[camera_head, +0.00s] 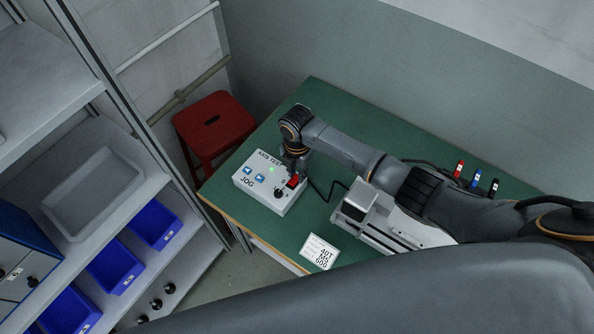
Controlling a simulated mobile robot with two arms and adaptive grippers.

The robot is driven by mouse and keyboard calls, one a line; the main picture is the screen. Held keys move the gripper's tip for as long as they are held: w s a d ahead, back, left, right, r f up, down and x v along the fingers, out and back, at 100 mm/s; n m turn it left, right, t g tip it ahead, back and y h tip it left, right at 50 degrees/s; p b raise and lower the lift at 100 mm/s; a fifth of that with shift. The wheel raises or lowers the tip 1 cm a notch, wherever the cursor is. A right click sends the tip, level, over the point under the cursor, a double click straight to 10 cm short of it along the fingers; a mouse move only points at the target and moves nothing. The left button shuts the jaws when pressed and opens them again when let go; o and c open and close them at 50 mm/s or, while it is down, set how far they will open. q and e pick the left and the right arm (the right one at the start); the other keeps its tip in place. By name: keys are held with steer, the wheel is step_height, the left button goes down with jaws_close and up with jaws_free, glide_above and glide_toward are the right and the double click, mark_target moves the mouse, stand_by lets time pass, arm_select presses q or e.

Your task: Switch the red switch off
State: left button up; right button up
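The grey control box (262,196), marked AXIS TEST and JOG, sits on the green table near its left corner. Its red switch (292,182) is on the right part of the top face. A small green light (271,169) is lit on the box, and a black knob (279,194) is just left of and below the switch. My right gripper (294,172) points down right at the red switch and hides part of it. I cannot tell whether it touches the switch or whether its fingers are open. My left gripper is not in view.
The green table (340,112) is clear behind the arm. A white label card (319,252) lies near its front edge. Red, blue and black markers (475,178) stand at the right. A red stool (213,122) and a shelf with blue bins (115,265) are to the left.

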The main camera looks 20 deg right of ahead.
jaws_close()
steer(key=shift+s+a+r+t+h+p, duration=0.25)
steer(key=shift+r+t+h+p, duration=0.25)
steer(key=shift+p, duration=0.6)
steer(key=shift+s+a+f+t+h+p, duration=0.1)
steer(key=shift+f+t+h+p, duration=0.05)
steer(key=shift+t+h+p, duration=0.3)
steer(key=shift+a+f+t+h+p, duration=0.15)
steer(key=shift+t+h+p, duration=0.15)
steer(key=shift+h, duration=0.25)
steer(key=shift+d, duration=0.1)
steer(key=o, duration=0.7)
jaws_free()
steer(key=v, duration=1.1)
steer(key=shift+r, duration=0.4)
